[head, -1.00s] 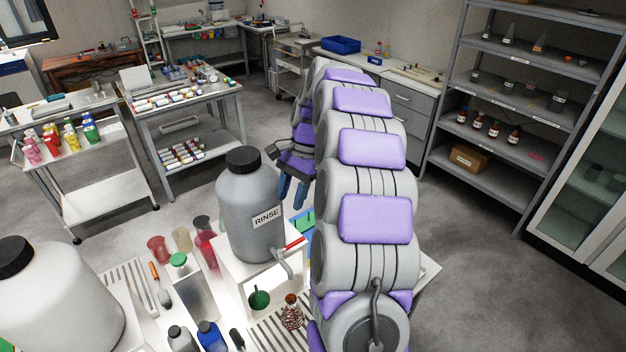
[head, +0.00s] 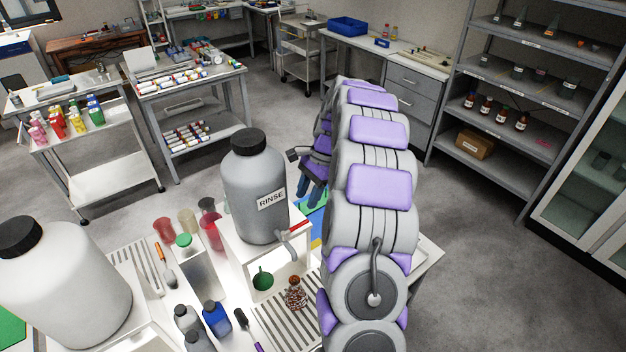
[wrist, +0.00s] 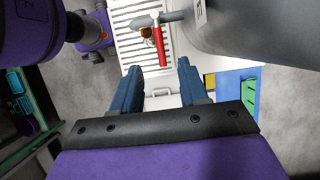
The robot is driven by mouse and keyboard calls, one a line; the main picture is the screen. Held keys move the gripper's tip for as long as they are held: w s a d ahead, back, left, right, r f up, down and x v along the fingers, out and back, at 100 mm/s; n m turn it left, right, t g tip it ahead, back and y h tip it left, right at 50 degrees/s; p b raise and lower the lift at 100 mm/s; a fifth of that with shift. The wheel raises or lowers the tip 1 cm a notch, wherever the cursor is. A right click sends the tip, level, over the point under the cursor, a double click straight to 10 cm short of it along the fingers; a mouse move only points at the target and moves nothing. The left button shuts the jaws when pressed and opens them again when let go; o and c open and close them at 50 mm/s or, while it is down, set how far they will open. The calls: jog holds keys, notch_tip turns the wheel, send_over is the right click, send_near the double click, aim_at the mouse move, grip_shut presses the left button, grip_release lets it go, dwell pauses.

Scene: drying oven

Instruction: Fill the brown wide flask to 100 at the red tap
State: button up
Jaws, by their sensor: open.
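A brown, patterned flask (head: 295,293) stands on the slatted drain rack in front of the grey RINSE drum (head: 255,190). The drum's tap has a red lever (head: 298,228), and the flask is near and below its spout. In the wrist view, the red lever (wrist: 158,45) is ahead of the fingers, and part of the brown flask (wrist: 146,37) shows behind the tap. My gripper (head: 311,188) is behind and to the right of the drum. Its blue fingers are apart and empty in the wrist view (wrist: 158,82). The flask's level and marks are too small to read.
A white drum (head: 65,285) stands at the left. The slatted rack (head: 290,330) is partly clear. Open floor lies right of the bench.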

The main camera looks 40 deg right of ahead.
aim_at(297, 225)
jog(key=x, duration=0.9)
jog(key=shift+b, duration=0.3)
jog(key=shift+c, duration=0.4)
grip_shut()
jog(key=shift+d+r, duration=0.1)
jog(key=shift+r, duration=0.05)
